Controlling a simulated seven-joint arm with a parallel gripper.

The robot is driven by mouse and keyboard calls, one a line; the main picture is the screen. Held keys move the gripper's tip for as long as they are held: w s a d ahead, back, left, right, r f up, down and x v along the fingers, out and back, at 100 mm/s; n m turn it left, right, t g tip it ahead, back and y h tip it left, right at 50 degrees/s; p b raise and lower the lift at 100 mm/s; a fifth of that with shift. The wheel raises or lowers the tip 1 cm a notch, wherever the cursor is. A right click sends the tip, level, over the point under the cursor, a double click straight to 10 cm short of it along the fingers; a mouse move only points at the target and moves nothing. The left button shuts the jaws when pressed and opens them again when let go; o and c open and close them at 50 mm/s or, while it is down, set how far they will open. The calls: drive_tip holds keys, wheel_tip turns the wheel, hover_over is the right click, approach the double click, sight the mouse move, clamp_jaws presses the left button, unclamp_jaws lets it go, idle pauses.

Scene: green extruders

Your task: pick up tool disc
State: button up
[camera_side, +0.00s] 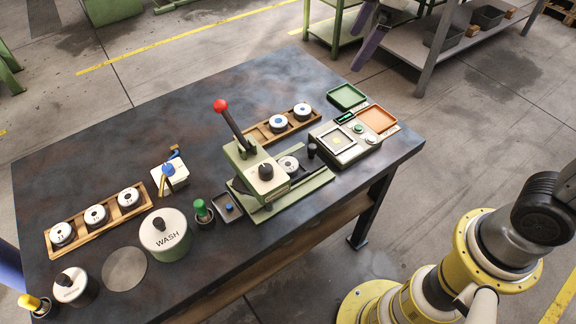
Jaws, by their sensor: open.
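Three white discs with dark centre marks sit in a row in the left wooden tray (77,228): a left disc (62,232), a middle disc (95,215) and a right disc (128,197). Two discs with blue centres, one on the left (278,122) and one on the right (304,110), sit in the back wooden rack (258,133). Another pale disc (288,164) lies at the green press (245,170). I cannot tell which is the tool disc. My gripper (354,52), with purple fingers, is open and empty at the top, apart from all discs.
The red-knobbed lever (221,106) rises above the press. The WASH pot (165,236), a lidded pot (71,285) and a green-capped bottle (203,212) stand at the front. A scale (345,145), green tray (347,96) and orange tray (376,118) are at right. The back-left tabletop is clear.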

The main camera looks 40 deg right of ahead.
drive_tip(key=w+a+f+n+g, duration=0.1)
drive_tip(key=w+a+f+n, duration=0.1)
drive_tip(key=w+a+f, duration=0.3)
drive_tip(key=n+g, duration=0.2)
drive_tip(key=g, duration=0.1)
hover_over(288, 164)
drive_tip(key=shift+h, duration=0.3)
drive_tip(key=f, duration=2.2)
drive_tip(key=shift+w+a, duration=0.1)
drive_tip(key=shift+a, duration=0.2)
drive_tip(key=f, duration=0.5)
drive_tip(key=shift+d, duration=0.35)
drive_tip(key=shift+f, duration=0.65)
drive_tip(key=shift+r, duration=0.1)
clamp_jaws()
